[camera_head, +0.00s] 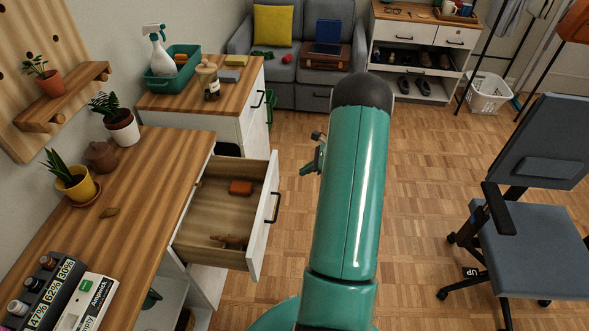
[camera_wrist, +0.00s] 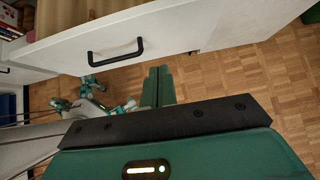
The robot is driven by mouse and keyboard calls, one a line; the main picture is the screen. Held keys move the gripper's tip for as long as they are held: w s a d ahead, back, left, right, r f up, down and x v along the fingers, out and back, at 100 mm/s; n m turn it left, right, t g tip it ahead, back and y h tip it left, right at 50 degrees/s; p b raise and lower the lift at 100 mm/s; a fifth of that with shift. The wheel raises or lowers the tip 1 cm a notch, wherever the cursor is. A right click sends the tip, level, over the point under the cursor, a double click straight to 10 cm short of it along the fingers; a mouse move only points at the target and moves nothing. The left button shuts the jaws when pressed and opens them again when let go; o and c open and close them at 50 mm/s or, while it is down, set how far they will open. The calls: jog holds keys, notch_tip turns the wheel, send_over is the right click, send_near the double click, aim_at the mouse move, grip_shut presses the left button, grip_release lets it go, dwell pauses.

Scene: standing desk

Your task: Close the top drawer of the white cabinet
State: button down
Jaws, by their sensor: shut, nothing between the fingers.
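The top drawer (camera_head: 222,197) of the white cabinet is pulled out, with its white front facing right. An orange-brown block and a small wooden item lie inside it. The drawer's black handle (camera_head: 273,208) also shows in the wrist view (camera_wrist: 116,53), on the white front (camera_wrist: 205,28). My gripper (camera_wrist: 158,72) is shut and empty, its two green fingers side by side near the drawer front, to the right of the handle. Whether the fingers touch the front I cannot tell. In the head view my arm hides most of the gripper; a small part (camera_head: 315,160) shows right of the drawer.
The wooden desktop (camera_head: 150,180) holds potted plants, a brown pot and a bottle rack. A second cabinet (camera_head: 230,112) with a teal bin and jar stands behind. A blue-grey chair (camera_head: 530,230) stands at right.

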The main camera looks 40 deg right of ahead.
aim_at(272, 183)
jog(key=x, duration=0.3)
jog(key=a+r+x, duration=0.1)
jog(key=x, duration=0.5)
jog(key=shift+w+a+r, duration=0.15)
jog(key=shift+w+a, duration=0.1)
jog(key=shift+w, duration=0.15)
jog(key=shift+w+a+r, duration=0.15)
jog(key=shift+a, duration=0.05)
jog(key=shift+w+a, duration=0.15)
jog(key=shift+w, duration=0.2)
jog(key=shift+s, duration=0.1)
